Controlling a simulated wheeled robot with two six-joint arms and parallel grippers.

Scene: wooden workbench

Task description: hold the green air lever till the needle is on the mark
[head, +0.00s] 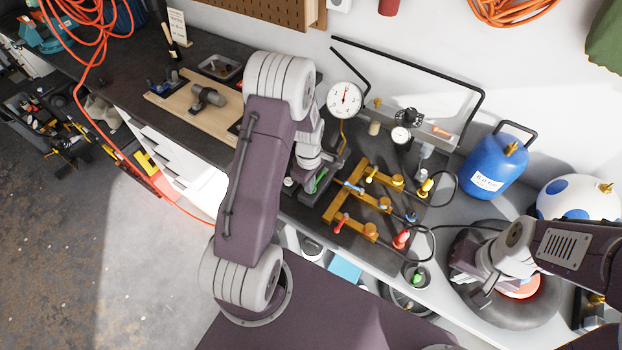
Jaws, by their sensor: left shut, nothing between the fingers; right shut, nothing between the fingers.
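A brass manifold (345,208) with several coloured levers lies on the dark bench mat. A green lever-like part (319,182) shows at its left end, partly hidden by my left gripper (305,190). That gripper is shut, with nothing between its fingers, and is close over or against the green part; I cannot tell whether they touch. A round white gauge (344,98) with a red needle stands behind; the needle points roughly upward, and its mark is too small to make out. My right gripper (484,290) is shut and empty at the right, over a dark tyre-like ring (515,312).
A smaller gauge (401,135) sits on a grey bar behind the manifold. A blue gas bottle (495,165) and a white-and-blue tank (578,198) stand at the right. Black hoses and a red fitting (401,239) lie by the manifold. A wooden board (180,95) is at the left.

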